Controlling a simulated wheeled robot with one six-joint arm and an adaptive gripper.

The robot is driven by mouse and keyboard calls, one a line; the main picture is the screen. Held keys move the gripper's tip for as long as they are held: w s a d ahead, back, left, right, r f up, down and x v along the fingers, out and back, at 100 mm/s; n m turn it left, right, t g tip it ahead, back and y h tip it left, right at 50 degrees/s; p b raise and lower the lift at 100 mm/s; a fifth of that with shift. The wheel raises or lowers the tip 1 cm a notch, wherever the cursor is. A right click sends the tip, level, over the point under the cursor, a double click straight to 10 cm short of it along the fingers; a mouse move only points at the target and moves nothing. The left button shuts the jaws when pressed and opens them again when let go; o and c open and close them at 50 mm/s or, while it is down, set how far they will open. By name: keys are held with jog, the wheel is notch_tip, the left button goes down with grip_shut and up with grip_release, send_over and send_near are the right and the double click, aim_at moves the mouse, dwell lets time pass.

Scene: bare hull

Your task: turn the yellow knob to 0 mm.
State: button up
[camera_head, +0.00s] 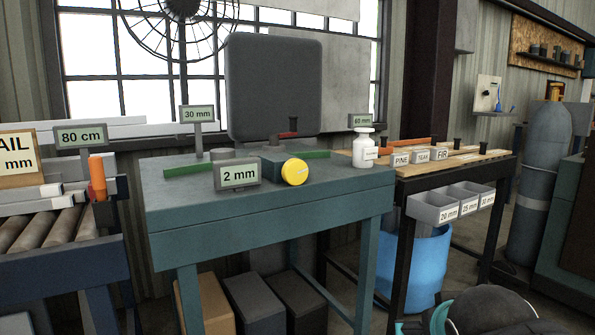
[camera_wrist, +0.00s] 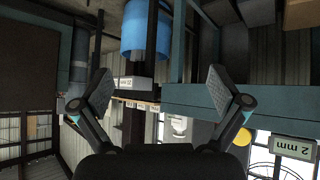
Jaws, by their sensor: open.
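The yellow knob (camera_head: 294,172) is a round dial on the front of a dark teal block at the front edge of the teal bench (camera_head: 270,212). A small display sign (camera_head: 237,174) to its left reads "2 mm". In the wrist view, which is upside down, the yellow knob (camera_wrist: 242,137) shows small at the right, beyond the right finger. The display sign (camera_wrist: 292,147) is at the far right there. My gripper (camera_wrist: 160,92) is open and empty, with its two fingers wide apart. It is well away from the knob.
A white bottle (camera_head: 365,148) stands at the bench's right end, and a green bar (camera_head: 304,155) lies beside the knob block. A blue bin (camera_head: 415,265) and small grey trays (camera_head: 438,208) are to the right. Roller conveyor (camera_head: 45,230) is at the left.

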jog(key=w+a+r+t, duration=0.2)
jog(key=w+r+t, duration=0.2)
jog(key=w+r, duration=0.6)
jog(key=n+t+y+b, duration=0.1)
jog(key=n+t+y, duration=0.1)
jog(key=n+y, duration=0.8)
send_near(297, 171)
jog(key=shift+m+y, duration=0.8)
jog(key=shift+m, duration=0.1)
jog(key=x, duration=1.1)
jog(key=shift+w+d+f, duration=0.3)
jog(key=shift+w+f, duration=0.05)
jog(key=shift+f, duration=0.05)
jog(key=c, duration=1.2)
